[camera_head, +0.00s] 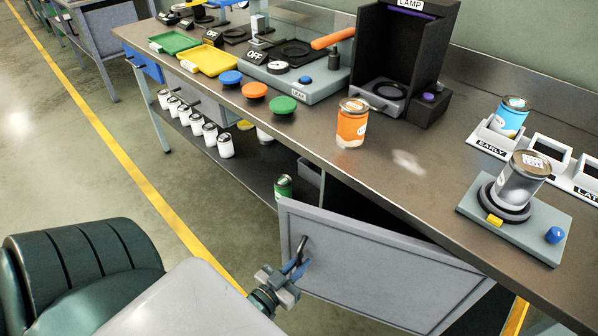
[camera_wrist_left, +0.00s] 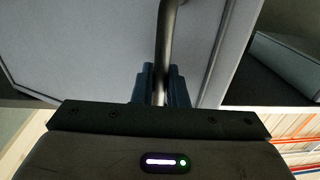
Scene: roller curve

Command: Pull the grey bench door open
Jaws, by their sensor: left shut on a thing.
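The grey bench door (camera_head: 375,262) hangs under the bench and stands partly open, with a dark gap between its top edge and the bench. Its dark bar handle (camera_head: 302,248) is near the door's left edge. My left gripper (camera_head: 294,268) is shut on the handle. In the left wrist view the handle (camera_wrist_left: 166,50) runs between the blue fingers (camera_wrist_left: 160,84), with the door panel (camera_wrist_left: 90,50) behind it. My right gripper is in neither view.
The bench top (camera_head: 320,130) carries an orange can (camera_head: 352,122), a leak tester (camera_head: 290,85), a dark lamp box (camera_head: 405,60) and a grey can on a stand (camera_head: 520,178). A green can (camera_head: 283,187) stands on the lower shelf beside the door. Floor (camera_head: 150,150) is open at left.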

